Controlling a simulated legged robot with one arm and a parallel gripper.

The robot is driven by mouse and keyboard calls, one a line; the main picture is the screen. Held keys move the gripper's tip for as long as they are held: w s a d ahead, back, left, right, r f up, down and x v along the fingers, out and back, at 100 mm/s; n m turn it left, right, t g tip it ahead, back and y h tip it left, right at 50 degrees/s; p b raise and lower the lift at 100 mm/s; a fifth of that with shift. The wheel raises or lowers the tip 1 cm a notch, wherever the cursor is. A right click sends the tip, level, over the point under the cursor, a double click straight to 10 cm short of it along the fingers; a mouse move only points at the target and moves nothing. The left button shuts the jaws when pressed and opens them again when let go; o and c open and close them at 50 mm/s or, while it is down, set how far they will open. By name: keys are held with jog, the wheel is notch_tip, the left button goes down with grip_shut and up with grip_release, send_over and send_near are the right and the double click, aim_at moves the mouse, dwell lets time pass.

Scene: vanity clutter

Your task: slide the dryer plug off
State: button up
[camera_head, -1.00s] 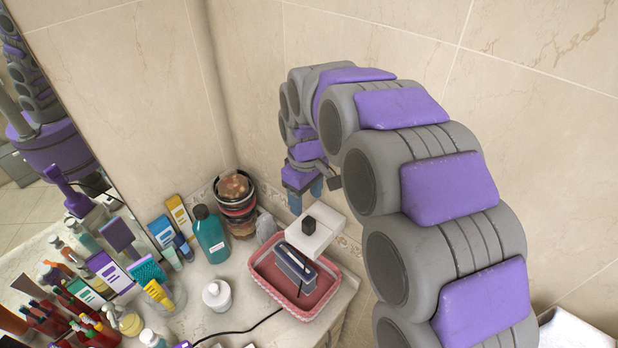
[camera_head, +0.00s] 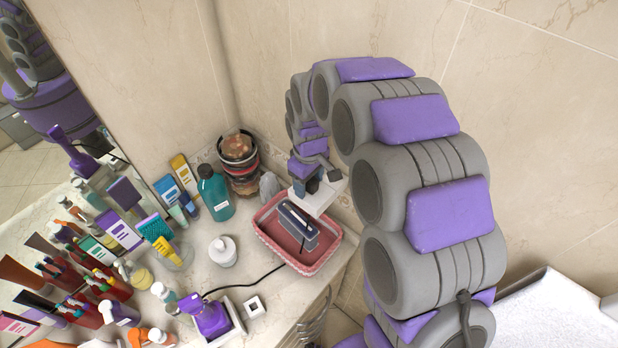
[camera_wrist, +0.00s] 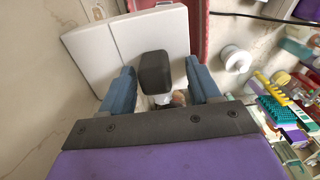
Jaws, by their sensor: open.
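The dryer plug (camera_wrist: 155,72) is a dark block standing up from a white outlet box (camera_wrist: 110,45) in the wrist view. In the head view the white box (camera_head: 322,200) is beside the wall, at the back right of the pink tray, and my gripper largely covers the plug. My gripper (camera_wrist: 163,84) is open, with one blue finger on each side of the plug; contact is not clear. It also shows above the box in the head view (camera_head: 308,187). The purple dryer (camera_head: 210,316) sits at the front, with a black cord (camera_head: 245,284) running towards the tray.
The pink tray (camera_head: 272,250) holds a grey-purple item. Left of it stand a teal bottle (camera_head: 214,195), a round container stack (camera_head: 238,165) and a white jar (camera_head: 222,252). Many tubes and bottles crowd the left. The wall is close behind the box.

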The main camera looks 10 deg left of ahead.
jog(key=shift+d+r, duration=0.1)
jog(key=shift+d, duration=0.45)
jog(key=c, duration=0.6)
jog(key=shift+a, duration=0.2)
jog(key=c, duration=0.5)
jog(key=shift+r, duration=0.1)
jog(key=shift+r+p, duration=0.45)
jog(key=shift+r, duration=2.2)
